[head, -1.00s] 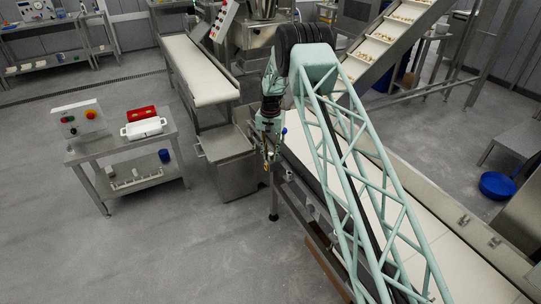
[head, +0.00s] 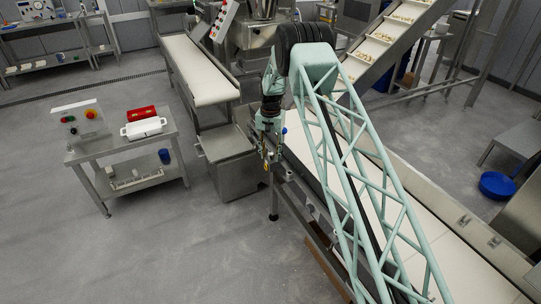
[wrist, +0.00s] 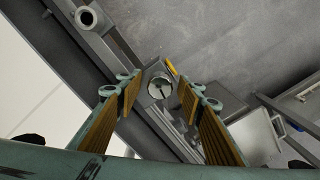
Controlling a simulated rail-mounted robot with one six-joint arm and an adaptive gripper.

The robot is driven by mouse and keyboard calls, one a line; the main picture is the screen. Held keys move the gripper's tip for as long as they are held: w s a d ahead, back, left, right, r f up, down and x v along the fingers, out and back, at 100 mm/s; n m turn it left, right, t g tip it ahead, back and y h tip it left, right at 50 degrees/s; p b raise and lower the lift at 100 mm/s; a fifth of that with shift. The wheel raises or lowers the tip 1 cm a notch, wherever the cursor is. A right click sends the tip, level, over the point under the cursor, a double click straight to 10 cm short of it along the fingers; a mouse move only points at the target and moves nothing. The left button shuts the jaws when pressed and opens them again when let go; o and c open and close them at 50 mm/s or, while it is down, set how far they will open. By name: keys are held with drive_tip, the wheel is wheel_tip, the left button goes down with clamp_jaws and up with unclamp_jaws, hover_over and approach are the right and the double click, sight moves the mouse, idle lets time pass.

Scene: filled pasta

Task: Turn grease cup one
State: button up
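A round metal cap with a light face and a dark slot, which looks like a grease cup (wrist: 160,88), sits on a grey block at the conveyor's edge in the wrist view. My gripper (wrist: 157,92) is open, with its brown-padded fingers on either side of the cap in the picture. A gap shows on both sides, and no contact is visible. How far the fingertips are above the cap cannot be told. In the head view my gripper (head: 268,155) points down beside the belt's near end, where the cup cannot be made out.
The conveyor frame and white belt (head: 310,165) run along my arm. A steel box (head: 231,165) stands just left of my gripper. A small table (head: 125,150) with a button box (head: 80,118) and a white tray (head: 143,128) is further left. Open floor lies between.

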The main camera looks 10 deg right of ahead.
sight(271, 153)
wheel_tip(271, 153, up, 12)
idle(0.8)
idle(0.3)
